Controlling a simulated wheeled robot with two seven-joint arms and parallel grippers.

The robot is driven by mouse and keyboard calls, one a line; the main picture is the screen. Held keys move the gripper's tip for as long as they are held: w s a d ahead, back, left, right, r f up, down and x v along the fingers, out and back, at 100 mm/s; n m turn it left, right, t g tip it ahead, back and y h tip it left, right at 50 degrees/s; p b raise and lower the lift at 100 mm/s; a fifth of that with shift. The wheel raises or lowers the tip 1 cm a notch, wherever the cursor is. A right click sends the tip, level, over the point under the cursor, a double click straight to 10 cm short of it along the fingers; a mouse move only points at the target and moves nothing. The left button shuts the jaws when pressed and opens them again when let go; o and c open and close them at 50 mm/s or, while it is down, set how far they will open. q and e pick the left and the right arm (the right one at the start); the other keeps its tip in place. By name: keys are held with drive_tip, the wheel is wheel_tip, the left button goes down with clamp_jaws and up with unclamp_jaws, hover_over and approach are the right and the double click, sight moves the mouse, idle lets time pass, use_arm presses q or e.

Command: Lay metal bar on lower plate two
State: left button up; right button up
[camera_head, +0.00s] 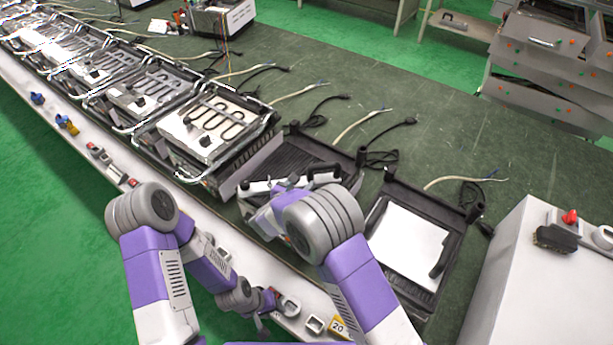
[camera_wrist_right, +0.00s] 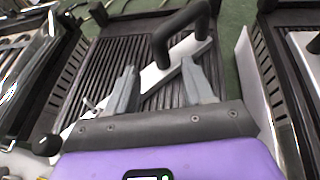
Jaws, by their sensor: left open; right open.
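A silvery metal bar (camera_wrist_right: 158,78) lies slantwise across a black ribbed lower plate (camera_wrist_right: 85,75) in the right wrist view. In the head view the ribbed plate (camera_head: 312,158) is in the middle and the bar (camera_head: 262,186) is partly hidden by my right arm. My right gripper (camera_wrist_right: 158,68) is open, with its fingers apart over the bar. Whether they touch it I cannot tell. A black handle (camera_wrist_right: 182,32) stands by the bar's upper end. My left gripper (camera_head: 270,306) is open and empty low over the white ledge.
A grill unit with a white sheet (camera_head: 408,245) is to the right, and units with heating coils (camera_head: 212,125) line the left. Small parts (camera_head: 315,324) lie on the white ledge (camera_head: 240,250). A white box (camera_head: 535,275) stands at the right. Cables (camera_head: 355,125) lie behind.

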drive_tip(key=v, duration=0.5)
drive_tip(key=shift+s+a+r, duration=0.1)
drive_tip(key=shift+s, duration=0.15)
